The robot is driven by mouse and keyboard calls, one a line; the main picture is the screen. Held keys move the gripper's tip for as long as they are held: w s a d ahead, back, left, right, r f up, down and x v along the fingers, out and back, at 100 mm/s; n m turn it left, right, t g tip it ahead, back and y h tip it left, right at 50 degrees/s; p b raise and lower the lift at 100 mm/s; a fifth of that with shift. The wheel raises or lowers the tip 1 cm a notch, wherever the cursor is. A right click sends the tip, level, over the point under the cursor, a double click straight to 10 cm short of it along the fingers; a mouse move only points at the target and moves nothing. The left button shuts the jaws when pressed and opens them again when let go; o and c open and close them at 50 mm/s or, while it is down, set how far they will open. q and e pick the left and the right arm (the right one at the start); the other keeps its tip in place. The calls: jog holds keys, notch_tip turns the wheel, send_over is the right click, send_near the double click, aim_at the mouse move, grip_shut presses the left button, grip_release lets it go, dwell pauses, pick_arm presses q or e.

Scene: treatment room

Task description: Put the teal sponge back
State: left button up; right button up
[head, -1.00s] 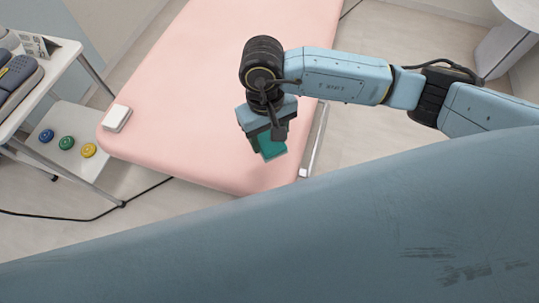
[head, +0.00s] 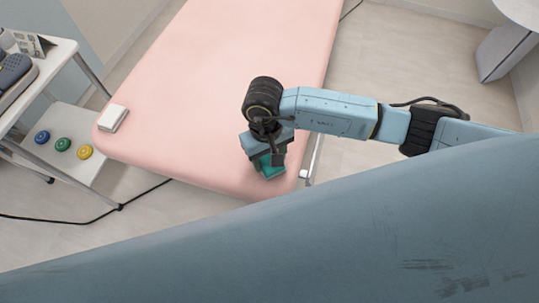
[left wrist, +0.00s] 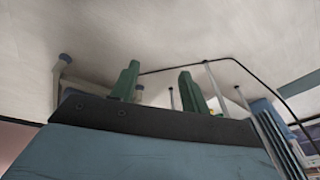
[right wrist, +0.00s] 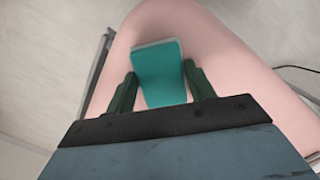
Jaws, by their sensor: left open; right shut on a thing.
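The teal sponge (head: 272,172) is a flat block held by my right gripper (head: 268,165) at the near end of the pink treatment bed (head: 215,90). In the right wrist view the sponge (right wrist: 159,72) sits between the two dark green fingers of the right gripper (right wrist: 160,88), over the bed's rounded corner. I cannot tell whether the sponge touches the bed. My left gripper (left wrist: 160,85) shows only in the left wrist view; its fingers are apart with nothing between them, facing the floor and thin metal legs.
A white box (head: 113,118) lies on the bed's left corner. A white trolley (head: 55,60) at the left holds a dark grey item (head: 14,76); its lower shelf (head: 75,165) carries blue, green and yellow discs. A black cable (head: 80,219) crosses the floor.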

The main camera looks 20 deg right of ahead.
pick_arm(q)
jog(key=shift+r, duration=0.1)
pick_arm(e)
jog(key=shift+f, duration=0.1)
pick_arm(q)
jog(key=shift+d+r, duration=0.2)
pick_arm(e)
jog(key=o, duration=1)
pick_arm(q)
jog(key=shift+w, duration=0.1)
jog(key=shift+a, duration=0.1)
jog(key=s+a+f+p, duration=0.2)
jog(key=s+a+f, duration=0.1)
jog(key=f, duration=0.3)
jog(key=shift+a+f+p, duration=0.25)
jog(key=shift+p, duration=0.1)
pick_arm(e)
jog(key=r, duration=0.4)
jog(key=w+r, duration=0.1)
jog(key=r, duration=0.7)
jog(key=shift+w+a+r, duration=0.1)
jog(key=shift+w, duration=0.1)
